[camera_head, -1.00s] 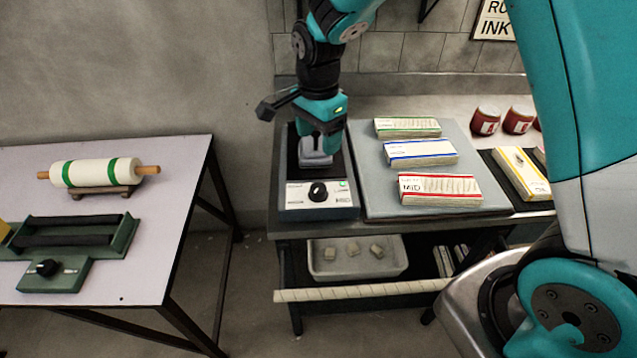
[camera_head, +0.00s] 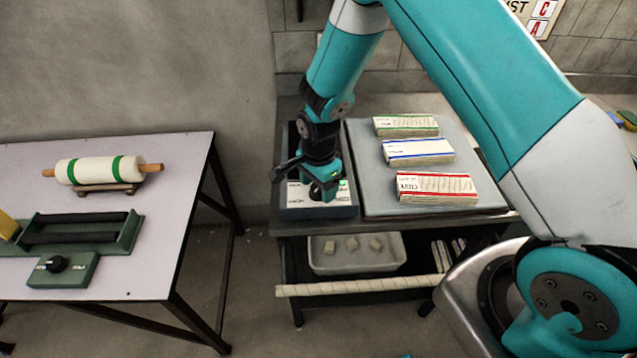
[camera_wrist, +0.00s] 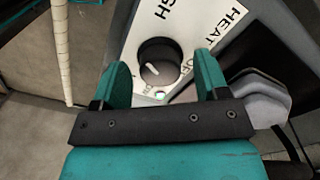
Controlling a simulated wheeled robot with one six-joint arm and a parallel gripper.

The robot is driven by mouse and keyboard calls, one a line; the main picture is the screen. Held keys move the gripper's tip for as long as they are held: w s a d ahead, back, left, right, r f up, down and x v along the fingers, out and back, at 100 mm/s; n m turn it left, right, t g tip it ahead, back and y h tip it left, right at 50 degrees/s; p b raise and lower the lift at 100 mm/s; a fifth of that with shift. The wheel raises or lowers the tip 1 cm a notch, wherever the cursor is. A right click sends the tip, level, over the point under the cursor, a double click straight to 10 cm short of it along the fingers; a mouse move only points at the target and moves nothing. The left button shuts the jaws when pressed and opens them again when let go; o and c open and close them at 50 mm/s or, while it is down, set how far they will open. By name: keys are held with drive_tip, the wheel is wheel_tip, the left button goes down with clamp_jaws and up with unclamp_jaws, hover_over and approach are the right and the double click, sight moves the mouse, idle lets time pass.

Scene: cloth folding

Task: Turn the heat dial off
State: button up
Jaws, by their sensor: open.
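The heat dial is a black round knob (camera_wrist: 158,62) with a pale pointer line, on a light panel (camera_wrist: 199,22) lettered HEAT, HIGH and OFF in the wrist view. The pointer lies toward the lower left of that view, not squarely at the OFF lettering. My gripper (camera_wrist: 162,75) is open, with its teal fingers on either side of the knob; I cannot tell whether they touch it. In the head view my gripper (camera_head: 322,190) is over the front of the hot plate unit (camera_head: 322,211), and the knob is mostly hidden.
A grey board (camera_head: 379,204) with several banded card stacks lies right of the unit. A grey iron-like block (camera_wrist: 262,97) shows beside my right finger. A tray (camera_head: 322,268) sits on the lower shelf. The left table holds a roller (camera_head: 100,170) and a green device (camera_head: 62,270) with its own knob.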

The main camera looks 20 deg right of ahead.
drive_tip(key=shift+c, duration=0.2)
drive_tip(key=c, duration=0.9)
